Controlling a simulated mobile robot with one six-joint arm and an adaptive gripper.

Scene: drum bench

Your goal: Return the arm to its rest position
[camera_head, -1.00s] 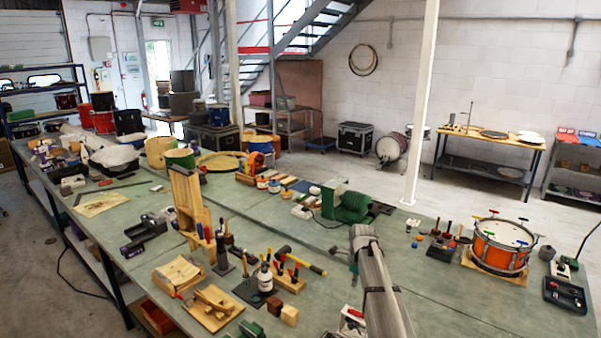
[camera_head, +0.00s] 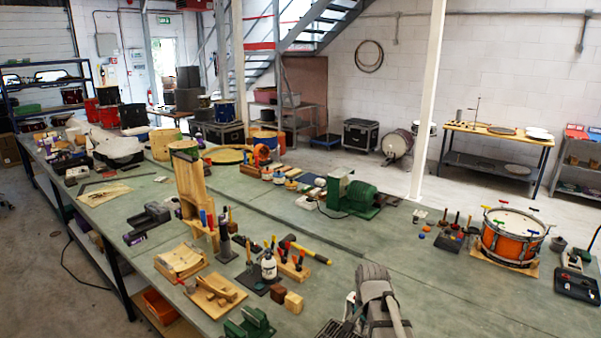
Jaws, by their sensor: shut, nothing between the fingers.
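My grey arm (camera_head: 378,297) rises from the bottom edge of the head view, right of centre, over the front of the green bench (camera_head: 455,310). Only a short upper part of it shows. My gripper is not seen in this view; it is out of frame or hidden by the arm. I see nothing carried by the arm.
A green motor (camera_head: 358,196) stands behind the arm. An orange snare drum (camera_head: 508,246) sits to the right, near mallets and small tools. A wooden stand (camera_head: 190,187), a white bottle (camera_head: 268,266) and a green vise (camera_head: 250,325) are to the left. Bare bench lies right of the arm.

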